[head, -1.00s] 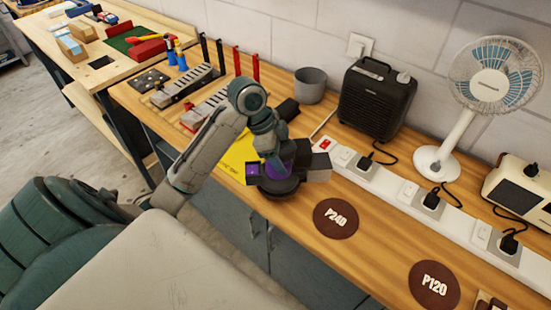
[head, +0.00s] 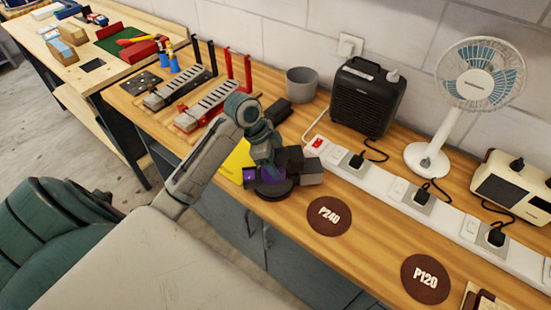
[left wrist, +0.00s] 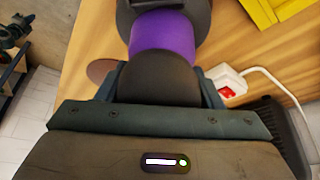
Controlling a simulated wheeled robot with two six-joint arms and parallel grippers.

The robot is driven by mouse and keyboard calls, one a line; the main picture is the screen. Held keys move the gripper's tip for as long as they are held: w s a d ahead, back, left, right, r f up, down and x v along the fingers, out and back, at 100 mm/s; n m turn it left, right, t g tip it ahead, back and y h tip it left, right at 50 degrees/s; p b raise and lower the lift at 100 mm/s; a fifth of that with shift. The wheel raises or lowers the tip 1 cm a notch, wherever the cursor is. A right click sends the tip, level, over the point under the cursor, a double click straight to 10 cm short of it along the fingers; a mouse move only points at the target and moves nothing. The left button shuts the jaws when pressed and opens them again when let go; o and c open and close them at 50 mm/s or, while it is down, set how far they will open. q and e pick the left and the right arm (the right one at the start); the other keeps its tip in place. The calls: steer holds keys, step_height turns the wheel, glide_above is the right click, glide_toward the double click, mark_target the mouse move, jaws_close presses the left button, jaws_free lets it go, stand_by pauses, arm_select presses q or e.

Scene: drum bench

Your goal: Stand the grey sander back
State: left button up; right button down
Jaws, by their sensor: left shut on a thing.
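In the left wrist view, the sander's dark rounded body (left wrist: 160,78) sits between the fingers, with the purple band beyond. I cannot tell whether its round pad touches the bench. A dark jointed part at the left wrist view's upper left looks like my right gripper (left wrist: 14,32); its jaws are unclear.
Brown discs P240 (head: 328,221) and P120 (head: 425,279) lie to the right. A white power strip (head: 398,190) with plugs runs behind them. A heater (head: 367,97), grey cup (head: 301,84) and fan (head: 480,75) stand behind. Slotted racks with black (head: 180,87) and red posts (head: 207,108) are left.

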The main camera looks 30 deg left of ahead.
arm_select(q)
steer(key=shift+s+f, duration=0.1)
steer(key=shift+f, duration=0.05)
steer(key=shift+s+d+f, duration=0.1)
steer(key=shift+s+f, duration=0.05)
steer(key=shift+f, duration=0.2)
steer(key=o, duration=1.3)
steer(key=shift+s+f, duration=0.1)
steer(key=shift+f, duration=0.05)
steer(key=b+v, duration=0.1)
steer(key=v, duration=0.3)
steer(key=b+v, duration=0.1)
steer(key=v, duration=0.3)
steer(key=b+v, duration=0.1)
steer(key=v, duration=0.2)
steer(key=shift+w+r, duration=0.35)
steer(key=shift+r, duration=0.15)
steer(key=shift+v, duration=0.85)
